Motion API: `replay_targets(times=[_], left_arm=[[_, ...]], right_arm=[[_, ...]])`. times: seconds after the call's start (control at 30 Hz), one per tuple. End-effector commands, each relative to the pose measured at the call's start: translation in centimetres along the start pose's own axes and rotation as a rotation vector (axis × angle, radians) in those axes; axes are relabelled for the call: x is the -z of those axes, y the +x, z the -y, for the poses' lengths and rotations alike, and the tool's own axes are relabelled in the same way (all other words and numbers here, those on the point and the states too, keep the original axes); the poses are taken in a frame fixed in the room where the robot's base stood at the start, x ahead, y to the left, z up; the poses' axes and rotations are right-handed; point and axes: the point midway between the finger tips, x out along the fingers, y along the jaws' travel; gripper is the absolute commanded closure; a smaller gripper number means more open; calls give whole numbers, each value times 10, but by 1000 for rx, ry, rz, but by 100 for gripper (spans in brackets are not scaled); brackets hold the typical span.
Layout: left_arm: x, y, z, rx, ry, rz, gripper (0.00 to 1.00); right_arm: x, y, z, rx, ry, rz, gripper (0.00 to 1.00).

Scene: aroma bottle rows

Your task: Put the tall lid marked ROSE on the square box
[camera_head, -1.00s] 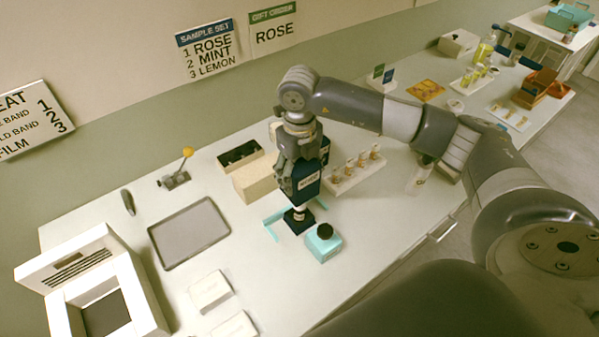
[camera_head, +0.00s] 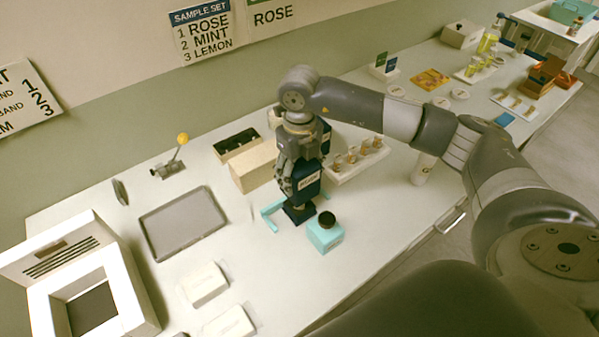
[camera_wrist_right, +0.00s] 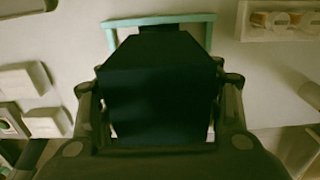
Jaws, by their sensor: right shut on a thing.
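The tall lid (camera_head: 309,187) is dark navy with a pale label on its front, too small to read surely. My right gripper (camera_head: 299,172) points down and is shut on this lid. The square box (camera_head: 298,213) is a low dark navy base on the table, directly under the lid. The lid is very near or touching the box; I cannot tell if it is fully seated. In the right wrist view the dark lid (camera_wrist_right: 158,100) sits between the fingers and hides the box. My left gripper is not in view.
A teal bracket (camera_head: 268,216) lies around the box's far side. A cream box (camera_head: 254,167) and a rack of small bottles (camera_head: 345,178) are behind. A grey tray (camera_head: 183,224) lies left.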

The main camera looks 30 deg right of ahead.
Motion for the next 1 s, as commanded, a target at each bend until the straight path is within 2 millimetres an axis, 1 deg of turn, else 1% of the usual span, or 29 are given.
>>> replay_targets(times=[0.03,0.6,0.73,1.0], left_arm=[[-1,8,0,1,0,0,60],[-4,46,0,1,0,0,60],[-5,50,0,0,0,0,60],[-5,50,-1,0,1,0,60]], right_arm=[[0,8,0,0,0,0,64],[0,52,0,-1,-1,0,64],[0,56,0,0,0,0,64],[0,56,0,0,0,0,64]])
